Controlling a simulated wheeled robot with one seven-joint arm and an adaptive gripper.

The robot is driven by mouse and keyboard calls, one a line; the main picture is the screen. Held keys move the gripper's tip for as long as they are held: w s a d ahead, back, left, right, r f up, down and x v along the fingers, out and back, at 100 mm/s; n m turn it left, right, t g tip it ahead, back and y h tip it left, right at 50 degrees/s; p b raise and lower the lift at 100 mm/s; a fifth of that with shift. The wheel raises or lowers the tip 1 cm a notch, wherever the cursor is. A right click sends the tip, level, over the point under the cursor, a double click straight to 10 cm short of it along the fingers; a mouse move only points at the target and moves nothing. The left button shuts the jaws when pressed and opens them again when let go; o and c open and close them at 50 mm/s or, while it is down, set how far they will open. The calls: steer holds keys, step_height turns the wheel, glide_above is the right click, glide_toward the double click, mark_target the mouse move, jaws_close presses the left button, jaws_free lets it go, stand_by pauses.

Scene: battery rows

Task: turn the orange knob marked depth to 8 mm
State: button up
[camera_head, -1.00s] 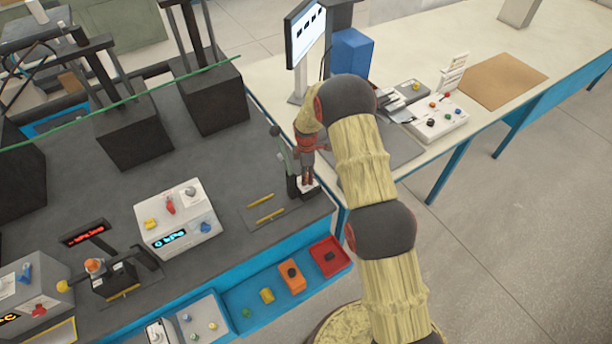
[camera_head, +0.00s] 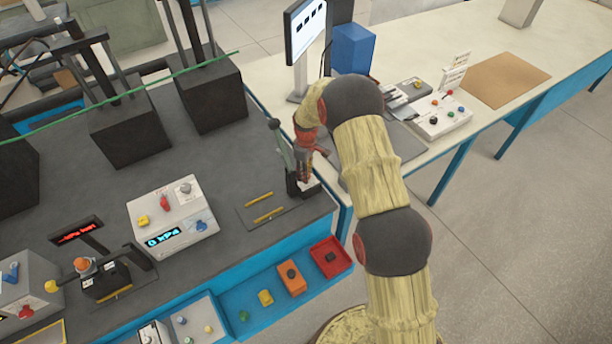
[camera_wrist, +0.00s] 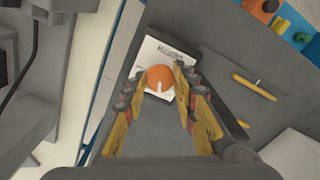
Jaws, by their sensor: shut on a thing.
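The orange knob (camera_wrist: 160,78) shows in the wrist view on a white plate with dark lettering (camera_wrist: 150,53). A short white pointer line is on the knob, on its side toward my gripper. My gripper (camera_wrist: 163,88) has its yellow-padded fingers on either side of the knob and is shut on it. The lettering is too blurred to read, and I cannot make out scale marks. In the head view my gripper (camera_head: 303,174) points down at the small dark device with the white plate (camera_head: 312,187) at the bench's right edge; the knob is hidden there.
A dark lever (camera_head: 276,138) stands close behind my gripper. Yellow rods (camera_head: 269,214) lie on a dark mat to the left.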

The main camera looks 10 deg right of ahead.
steer(key=shift+m+b, duration=0.65)
steer(key=shift+m, duration=1.35)
steer(key=o, duration=1)
steer(key=shift+o, duration=0.8)
